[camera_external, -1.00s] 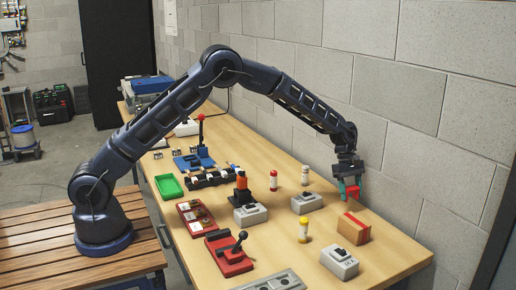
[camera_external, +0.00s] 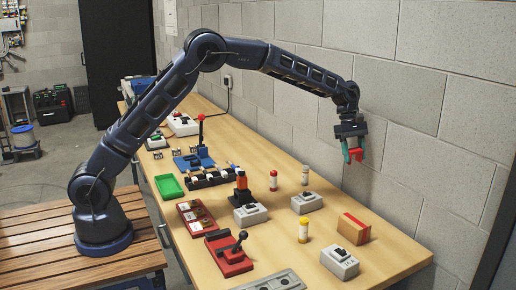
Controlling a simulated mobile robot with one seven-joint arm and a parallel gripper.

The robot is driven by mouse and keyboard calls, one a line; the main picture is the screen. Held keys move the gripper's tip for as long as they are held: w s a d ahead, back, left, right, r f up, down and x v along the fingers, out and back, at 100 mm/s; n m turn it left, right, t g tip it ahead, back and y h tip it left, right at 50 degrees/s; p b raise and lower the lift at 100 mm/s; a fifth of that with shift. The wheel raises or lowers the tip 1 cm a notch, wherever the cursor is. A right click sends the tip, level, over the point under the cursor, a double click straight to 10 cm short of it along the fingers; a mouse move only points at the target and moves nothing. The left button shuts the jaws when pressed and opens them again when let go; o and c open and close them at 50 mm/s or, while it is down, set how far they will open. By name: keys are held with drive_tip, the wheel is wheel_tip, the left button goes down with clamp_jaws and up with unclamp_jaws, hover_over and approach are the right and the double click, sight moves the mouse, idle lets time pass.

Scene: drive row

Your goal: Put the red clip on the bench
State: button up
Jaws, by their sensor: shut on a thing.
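The red clip (camera_external: 356,154) is small and held between the fingertips of my gripper (camera_external: 354,153). My gripper has teal fingers and points down. It is shut on the clip, raised in the air near the grey block wall, above the back right part of the bench. The bench (camera_external: 290,166) is a long light-wood table. The clip's lower side shows below the fingers; much of it is hidden between them.
A red lever device (camera_external: 229,255) and an empty green tray (camera_external: 169,187) are further left. Bare wood lies at the right end.

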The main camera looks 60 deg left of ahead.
drive_tip(key=w+a+n+t, duration=0.1)
drive_tip(key=w+a+n, duration=0.15)
drive_tip(key=a, duration=1.05)
drive_tip(key=n+t+y, duration=0.1)
drive_tip(key=n+t, duration=0.2)
drive_tip(key=n, duration=0.4)
hover_over(272, 158)
drive_tip(key=s, duration=0.1)
drive_tip(key=f, duration=1.9)
drive_tip(key=shift+s+a+f, duration=0.1)
drive_tip(key=shift+a+f, duration=0.25)
drive_tip(key=shift+a, duration=0.05)
drive_tip(key=shift+f, duration=0.1)
drive_tip(key=o, duration=0.9)
drive_tip(key=shift+o, duration=0.2)
drive_tip(key=v, duration=1.2)
drive_tip(key=shift+w+d+r, duration=0.2)
drive_tip(key=shift+r, duration=0.05)
drive_tip(key=shift+r, duration=0.1)
